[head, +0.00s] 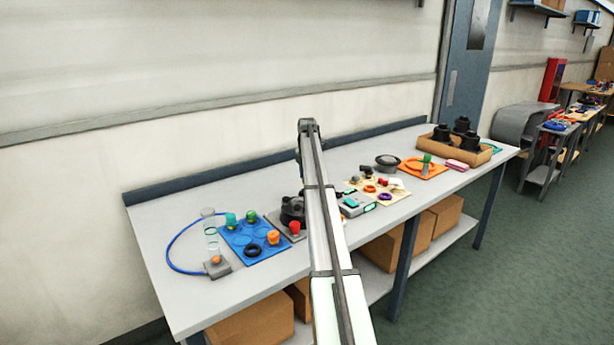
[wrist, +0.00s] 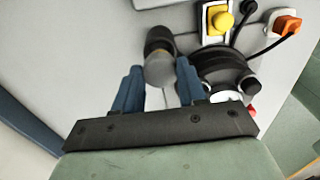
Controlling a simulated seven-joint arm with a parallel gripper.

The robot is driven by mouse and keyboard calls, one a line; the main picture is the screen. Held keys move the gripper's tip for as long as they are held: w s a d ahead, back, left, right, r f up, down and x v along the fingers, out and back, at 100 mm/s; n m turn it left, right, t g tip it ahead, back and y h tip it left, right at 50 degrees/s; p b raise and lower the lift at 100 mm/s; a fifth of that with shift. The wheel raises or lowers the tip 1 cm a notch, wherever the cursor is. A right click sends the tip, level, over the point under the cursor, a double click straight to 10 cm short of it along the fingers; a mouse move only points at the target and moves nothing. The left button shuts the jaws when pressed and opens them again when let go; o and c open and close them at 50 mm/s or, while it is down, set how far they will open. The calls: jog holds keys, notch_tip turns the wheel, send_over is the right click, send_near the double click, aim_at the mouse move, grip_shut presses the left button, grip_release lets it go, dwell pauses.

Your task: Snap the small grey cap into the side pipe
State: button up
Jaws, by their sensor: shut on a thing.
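In the wrist view, my gripper (wrist: 160,82) has two blue fingers closed on the small grey cap (wrist: 160,70), a round grey piece between the fingertips. A dark round pipe end (wrist: 158,40) shows right beyond the cap, in line with it. I cannot tell whether the cap touches the pipe or sits inside it. The black tank body (wrist: 225,68) stands just right of the fingers, very near the right one. In the head view the black tank (head: 292,210) is partly covered by my arm, and my gripper and the cap are hidden there.
A yellow button (wrist: 222,20) on a box and an orange plug (wrist: 285,25) with a black cable lie beyond the tank. In the head view a blue mat (head: 240,235) with small parts lies left, and a wooden tray (head: 480,155) right. The bench's back strip is clear.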

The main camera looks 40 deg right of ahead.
jog(key=shift+f, duration=1.65)
dwell(1.9)
jog(key=shift+f, duration=0.15)
grip_shut()
dwell(0.7)
jog(key=o, duration=1.8)
grip_release()
jog(key=shift+r, duration=3.55)
